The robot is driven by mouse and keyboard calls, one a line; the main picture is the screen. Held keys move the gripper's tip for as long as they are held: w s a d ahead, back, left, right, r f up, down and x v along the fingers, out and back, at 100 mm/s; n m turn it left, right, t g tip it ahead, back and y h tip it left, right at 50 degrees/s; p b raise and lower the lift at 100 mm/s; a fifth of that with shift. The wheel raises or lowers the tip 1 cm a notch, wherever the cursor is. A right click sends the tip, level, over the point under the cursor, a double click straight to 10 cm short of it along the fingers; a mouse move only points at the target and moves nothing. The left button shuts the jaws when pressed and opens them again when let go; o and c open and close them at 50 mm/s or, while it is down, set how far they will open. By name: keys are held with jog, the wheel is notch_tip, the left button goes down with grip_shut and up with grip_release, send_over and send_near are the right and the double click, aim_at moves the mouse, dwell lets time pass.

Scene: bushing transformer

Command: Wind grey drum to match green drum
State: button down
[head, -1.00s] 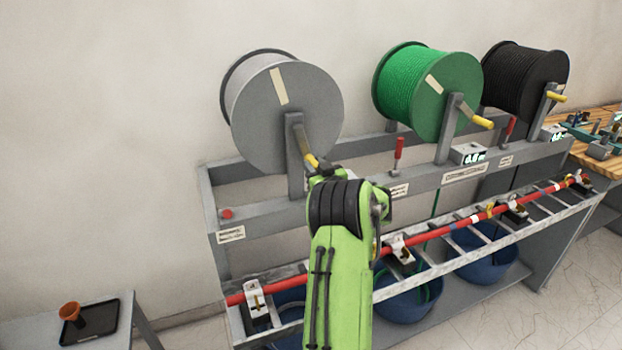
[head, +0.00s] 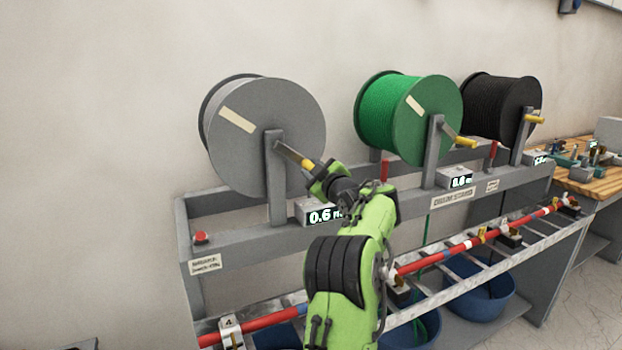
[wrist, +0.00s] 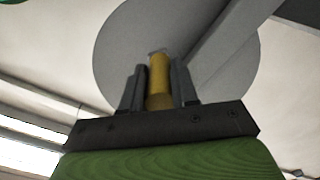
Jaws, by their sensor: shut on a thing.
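The grey drum (head: 235,150) stands on the left of the rack, with a pale tape strip at its upper left. Its crank has a yellow handle (head: 306,163) at the lower right of the hub. My gripper (head: 322,172) is shut on that handle; the wrist view shows the yellow handle (wrist: 159,82) between the two fingers. The display below the grey drum (head: 319,213) reads 0.6, its unit partly hidden by my arm. The green drum (head: 410,115) is to the right, with green rope and a tape strip. The green drum's display (head: 456,178) appears to read 0.8.
A black drum (head: 501,108) stands further right. A red button (head: 201,237) sits at the rack's left end. Red levers (head: 384,170) stand between the drums. A red bar (head: 420,264) runs along the lower rail, above blue tubs (head: 480,292). A wooden bench (head: 585,182) is at right.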

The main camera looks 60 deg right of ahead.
jog(key=shift+r, duration=0.2)
jog(key=c, duration=0.9)
grip_release()
jog(key=shift+f, duration=0.1)
jog(key=shift+o, duration=0.2)
jog(key=b+v, duration=0.3)
jog(key=v, duration=1.3)
jog(key=shift+b, duration=0.35)
jog(key=shift+w, duration=0.1)
